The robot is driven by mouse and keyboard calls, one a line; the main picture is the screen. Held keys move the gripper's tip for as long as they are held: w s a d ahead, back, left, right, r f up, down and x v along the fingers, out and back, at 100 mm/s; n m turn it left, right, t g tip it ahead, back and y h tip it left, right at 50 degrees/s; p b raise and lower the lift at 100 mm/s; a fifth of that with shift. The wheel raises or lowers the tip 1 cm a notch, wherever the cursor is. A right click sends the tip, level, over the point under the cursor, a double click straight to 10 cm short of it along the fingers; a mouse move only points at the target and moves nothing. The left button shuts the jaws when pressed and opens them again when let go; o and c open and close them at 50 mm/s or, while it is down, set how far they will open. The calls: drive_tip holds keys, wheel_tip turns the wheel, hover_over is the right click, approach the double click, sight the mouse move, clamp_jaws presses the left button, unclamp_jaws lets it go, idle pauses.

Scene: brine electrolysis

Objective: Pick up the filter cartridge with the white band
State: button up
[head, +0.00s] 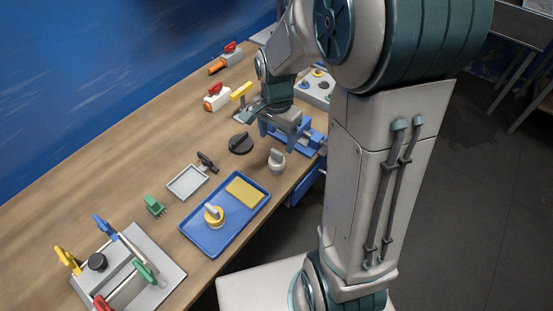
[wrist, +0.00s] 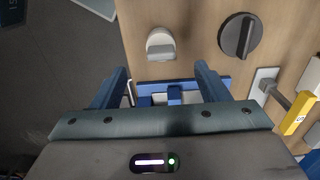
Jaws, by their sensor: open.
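A pale grey-white knob-shaped piece with an upright grip (head: 277,161) stands on the wooden bench near its front edge. It also shows in the wrist view (wrist: 161,45), beyond my fingertips. It is the best match for the filter cartridge with the white band, but I cannot make out a band for certain.
A blue fixture (wrist: 175,88) lies below and between my fingers. The blue tray (head: 196,241) also holds a yellow block (head: 244,192). A yellow-handled lever (wrist: 296,112) is at the right in the wrist view.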

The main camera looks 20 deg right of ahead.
sight(277, 160)
wheel_tip(277, 160, down, 10)
drive_tip(key=shift+w+d+f+p, duration=0.15)
drive_tip(key=shift+f+p, duration=0.1)
drive_tip(key=shift+p, duration=0.4)
drive_tip(key=c, duration=1.3)
